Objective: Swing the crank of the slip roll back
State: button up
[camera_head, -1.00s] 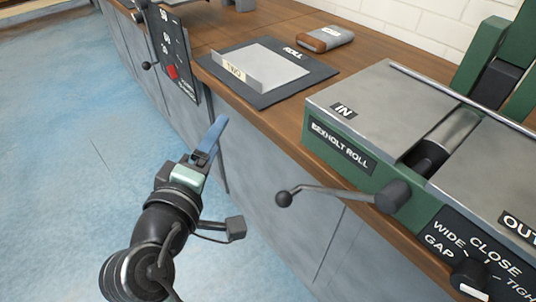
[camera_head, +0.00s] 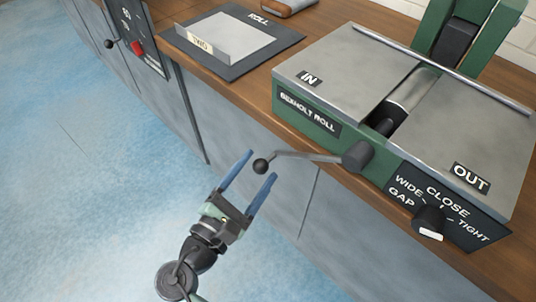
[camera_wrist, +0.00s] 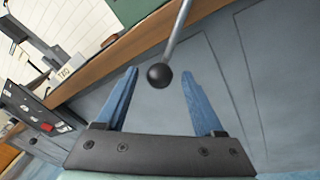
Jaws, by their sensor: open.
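The slip roll (camera_head: 308,123) is a green and grey machine labelled "BEXHOLT ROLL" on the wooden bench. Its crank (camera_head: 310,156) sticks out from the front hub towards the left and ends in a dark ball knob (camera_head: 261,166). My gripper (camera_head: 262,166) is open, with its two blue fingers on either side of the knob in the head view. In the wrist view the knob (camera_wrist: 159,75) shows between the spread finger tips, and no contact shows. The crank's rod (camera_wrist: 178,31) runs up from it.
The gap dial (camera_head: 429,222) sits on the machine's front at right. A panel with a red button (camera_head: 137,47) is at left. The blue floor (camera_head: 90,180) is clear.

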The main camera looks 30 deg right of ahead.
jog(key=x, duration=0.5)
jog(key=shift+b, duration=0.3)
grip_shut()
jog(key=shift+a, duration=0.1)
dwell(1.0)
